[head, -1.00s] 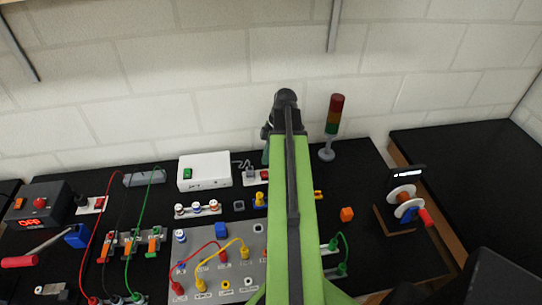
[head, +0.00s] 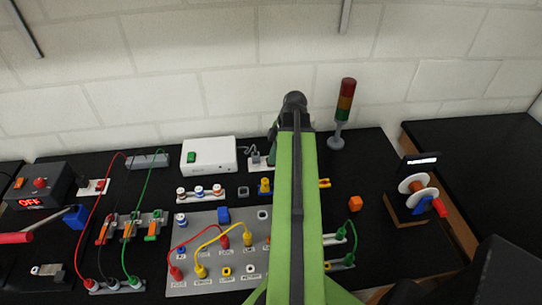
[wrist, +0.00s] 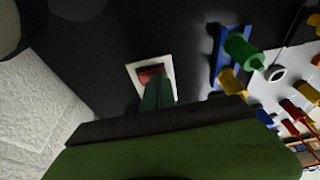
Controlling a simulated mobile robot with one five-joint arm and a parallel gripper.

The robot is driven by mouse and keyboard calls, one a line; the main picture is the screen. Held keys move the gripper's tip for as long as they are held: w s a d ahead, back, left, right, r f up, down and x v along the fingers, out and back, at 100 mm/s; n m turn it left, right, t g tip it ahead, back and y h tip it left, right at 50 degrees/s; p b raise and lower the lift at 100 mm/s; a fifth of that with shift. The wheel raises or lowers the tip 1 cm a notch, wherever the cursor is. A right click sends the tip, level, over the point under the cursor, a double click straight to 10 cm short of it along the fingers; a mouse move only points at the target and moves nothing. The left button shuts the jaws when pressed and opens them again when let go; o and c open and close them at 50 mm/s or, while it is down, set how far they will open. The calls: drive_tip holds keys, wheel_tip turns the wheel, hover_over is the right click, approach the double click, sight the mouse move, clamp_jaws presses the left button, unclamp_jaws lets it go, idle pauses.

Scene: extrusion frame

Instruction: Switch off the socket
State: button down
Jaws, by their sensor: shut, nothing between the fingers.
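A white socket (head: 256,162) with a grey plug and cable sits at the back of the bench, beside the white box. My arm and gripper hide its right part in the head view. In the wrist view the socket plate (wrist: 168,64) shows a red switch (wrist: 150,73). My gripper's green fingers (wrist: 156,92) are shut and empty, with their tips over the plate, right at the red switch. I cannot tell whether they touch it, nor which way the switch is tilted.
The white box (head: 208,156) stands left of the socket. A signal tower (head: 344,112) stands to the right at the back. A blue holder with a green post (wrist: 238,45) is close by the fingers. A panel with cables (head: 215,270) fills the middle front.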

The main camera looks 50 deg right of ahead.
drive_tip(key=shift+w+a, duration=0.2)
drive_tip(key=shift+w, duration=0.1)
drive_tip(key=shift+w+d+r, duration=0.1)
drive_tip(key=shift+w+d, duration=0.35)
drive_tip(key=shift+d, duration=0.3)
drive_tip(key=shift+r+p, duration=0.3)
drive_tip(key=shift+p, duration=0.1)
drive_tip(key=r+p, duration=0.4)
drive_tip(key=shift+w, duration=0.2)
drive_tip(key=p+v, duration=0.9)
drive_tip(key=shift+s+r, duration=0.2)
drive_tip(key=shift+s, duration=0.25)
